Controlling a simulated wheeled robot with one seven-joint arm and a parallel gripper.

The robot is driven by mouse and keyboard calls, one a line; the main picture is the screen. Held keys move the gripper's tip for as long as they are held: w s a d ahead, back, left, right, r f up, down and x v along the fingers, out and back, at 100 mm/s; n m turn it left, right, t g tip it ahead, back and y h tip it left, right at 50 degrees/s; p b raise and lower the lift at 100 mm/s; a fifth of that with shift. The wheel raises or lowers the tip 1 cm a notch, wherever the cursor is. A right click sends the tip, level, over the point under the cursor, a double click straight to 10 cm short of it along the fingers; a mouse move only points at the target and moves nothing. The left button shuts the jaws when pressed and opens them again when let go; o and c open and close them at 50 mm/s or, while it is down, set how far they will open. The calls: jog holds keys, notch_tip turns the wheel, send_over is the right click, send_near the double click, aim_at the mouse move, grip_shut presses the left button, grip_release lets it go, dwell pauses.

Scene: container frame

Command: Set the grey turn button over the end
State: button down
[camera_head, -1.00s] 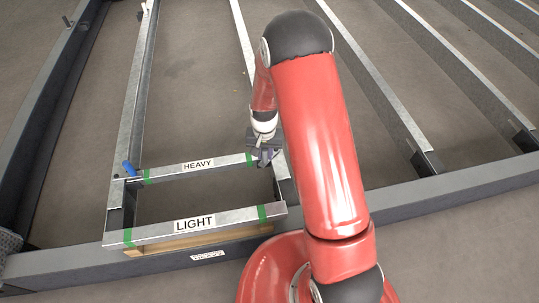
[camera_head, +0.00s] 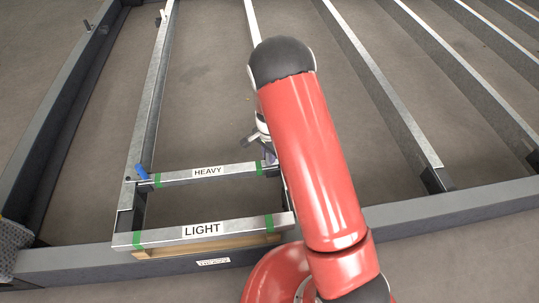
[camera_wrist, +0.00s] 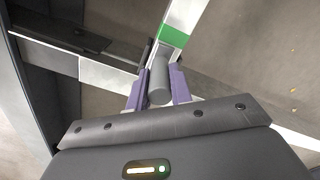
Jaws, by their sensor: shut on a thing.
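The grey turn button (camera_wrist: 158,80) shows in the wrist view as a grey cylinder between the purple fingers of my gripper (camera_wrist: 155,85), which is shut on it. It sits right by the end of a metal bar (camera_wrist: 185,14) with a green band (camera_wrist: 173,36). I cannot tell whether the button lies over the bar's end. In the head view my gripper (camera_head: 269,157) is mostly hidden behind my red arm, at the right end of the bar labelled HEAVY (camera_head: 222,172).
A blue turn button (camera_head: 143,173) is at the left end of the HEAVY bar. The bar labelled LIGHT (camera_head: 170,236) lies nearer, above a wooden strip (camera_head: 208,245). Long metal rails (camera_head: 155,85) run away on both sides. Bare floor shows between them.

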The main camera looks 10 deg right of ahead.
dwell(0.4)
jog(key=c, duration=1.3)
grip_release()
jog(key=shift+o, duration=0.2)
notch_tip(320, 180, up, 8)
jog(key=shift+f+p, duration=0.1)
jog(key=shift+p, duration=0.6)
jog(key=s+d+r+n+t+p, duration=0.1)
jog(key=s+r+n, duration=0.15)
jog(key=r, duration=0.55)
jog(key=s+d+r+n+t+y+p, duration=0.15)
jog(key=s+r, duration=0.25)
jog(key=r, duration=0.5)
jog(key=s+d+r+n+p, duration=0.15)
jog(key=s+r, duration=0.25)
jog(key=r, duration=0.4)
jog(key=s+d+r+n+t+p, duration=0.1)
jog(key=s+r+n, duration=0.1)
jog(key=s+r, duration=0.3)
jog(key=s+d+r+n+t+h+p, duration=0.1)
jog(key=s+r, duration=0.5)
jog(key=s, duration=0.6)
jog(key=shift+s+n+t+p, duration=0.3)
jog(key=shift+n+t+p, duration=0.25)
jog(key=shift+n+p, duration=0.45)
